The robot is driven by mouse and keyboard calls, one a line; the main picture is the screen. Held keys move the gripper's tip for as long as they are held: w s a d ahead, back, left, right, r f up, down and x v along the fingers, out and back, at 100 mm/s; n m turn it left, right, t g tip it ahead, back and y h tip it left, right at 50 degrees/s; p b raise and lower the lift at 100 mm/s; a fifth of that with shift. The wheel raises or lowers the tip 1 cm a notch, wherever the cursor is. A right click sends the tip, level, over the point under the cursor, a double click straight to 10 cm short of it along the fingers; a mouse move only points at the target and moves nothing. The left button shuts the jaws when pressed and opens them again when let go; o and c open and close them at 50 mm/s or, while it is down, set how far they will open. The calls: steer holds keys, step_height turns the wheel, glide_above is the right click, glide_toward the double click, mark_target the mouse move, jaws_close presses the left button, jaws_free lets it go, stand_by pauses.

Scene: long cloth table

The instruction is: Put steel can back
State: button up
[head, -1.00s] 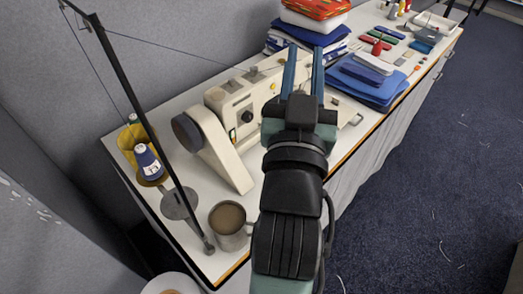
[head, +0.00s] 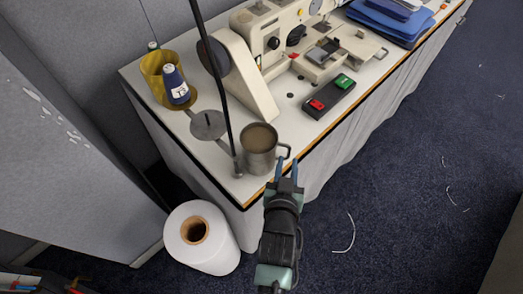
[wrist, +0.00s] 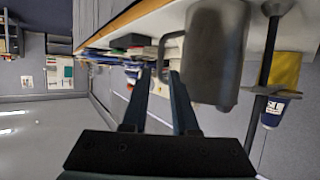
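The steel can (head: 258,158), a grey mug-like can with a side handle and a brownish top, stands upright on the white table near its front corner. Its handle (head: 285,153) points right, toward the table edge. My gripper (head: 285,168) is at the table edge just beside the can, with its two blue fingers apart around the level of the handle. In the wrist view the can (wrist: 215,55) is large at upper right. The open fingertips (wrist: 159,73) are close to its handle; I cannot tell whether they touch it.
A thread stand pole (head: 220,90) rises just left of the can. A blue spool (head: 176,85) and yellow spool (head: 155,75) stand behind it. The sewing machine (head: 250,70) and a red-green switch box (head: 329,97) lie beyond. A white roll (head: 205,240) is on the floor.

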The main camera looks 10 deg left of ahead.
mark_target(289, 153)
steer(key=shift+f+x, duration=0.15)
steer(key=shift+x, duration=1.45)
steer(key=shift+f+x, duration=0.15)
steer(key=shift+x, duration=1.5)
steer(key=shift+s, duration=0.2)
steer(key=shift+c, duration=0.2)
jaws_close()
steer(key=shift+r, duration=0.15)
